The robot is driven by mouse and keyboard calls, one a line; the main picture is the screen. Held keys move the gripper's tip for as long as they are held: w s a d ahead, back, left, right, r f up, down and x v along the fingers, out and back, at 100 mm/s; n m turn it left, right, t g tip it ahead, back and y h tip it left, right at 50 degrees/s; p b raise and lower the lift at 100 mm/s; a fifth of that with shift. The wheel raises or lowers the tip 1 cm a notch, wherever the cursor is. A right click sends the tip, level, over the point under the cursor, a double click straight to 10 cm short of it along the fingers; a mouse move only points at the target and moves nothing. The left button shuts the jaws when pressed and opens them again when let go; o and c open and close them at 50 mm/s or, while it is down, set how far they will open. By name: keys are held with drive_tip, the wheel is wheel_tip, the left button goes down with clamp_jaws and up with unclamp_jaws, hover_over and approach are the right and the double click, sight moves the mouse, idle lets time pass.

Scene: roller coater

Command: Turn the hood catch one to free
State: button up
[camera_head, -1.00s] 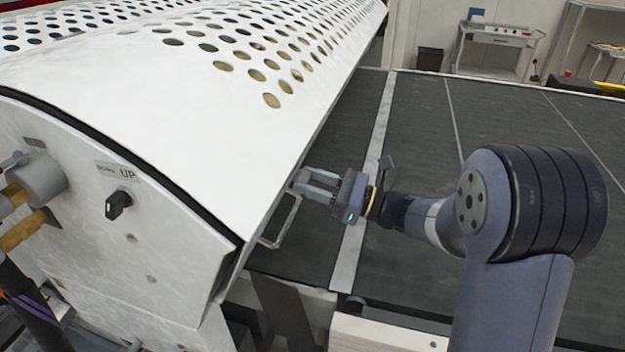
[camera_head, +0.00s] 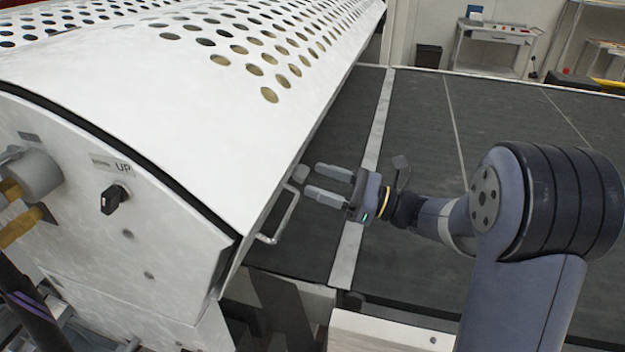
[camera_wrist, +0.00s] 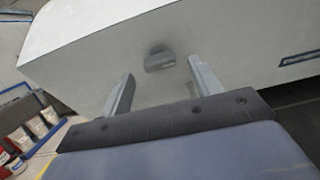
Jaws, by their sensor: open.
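The hood catch, a small grey knob (camera_head: 300,173), sits on the edge face of the white perforated hood (camera_head: 200,110), just above the bent-rod handle (camera_head: 280,218). In the wrist view the catch (camera_wrist: 159,60) shows as a rounded grey tab, lying roughly crosswise on the pale hood face (camera_wrist: 95,62). My gripper (camera_head: 313,180) is open and empty, its two fingers pointing at the catch from the right with a small gap. In the wrist view the fingertips (camera_wrist: 160,72) stand on either side of the catch's line, apart from it. I see no mark telling the catch's setting.
A black selector switch (camera_head: 114,199) labelled UP is on the machine's end panel at left. A dark belt table (camera_head: 430,130) lies under my arm. Red and white containers (camera_wrist: 30,135) stand at lower left in the wrist view.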

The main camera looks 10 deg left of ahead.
sight(301, 173)
drive_tip(key=b+v, duration=0.1)
drive_tip(key=v, duration=0.7)
drive_tip(key=shift+b, duration=0.3)
drive_tip(key=p+x, duration=0.2)
drive_tip(key=x, duration=0.8)
drive_tip(key=shift+a, duration=0.4)
drive_tip(key=shift+d+r+p, duration=0.1)
drive_tip(key=shift+p, duration=0.25)
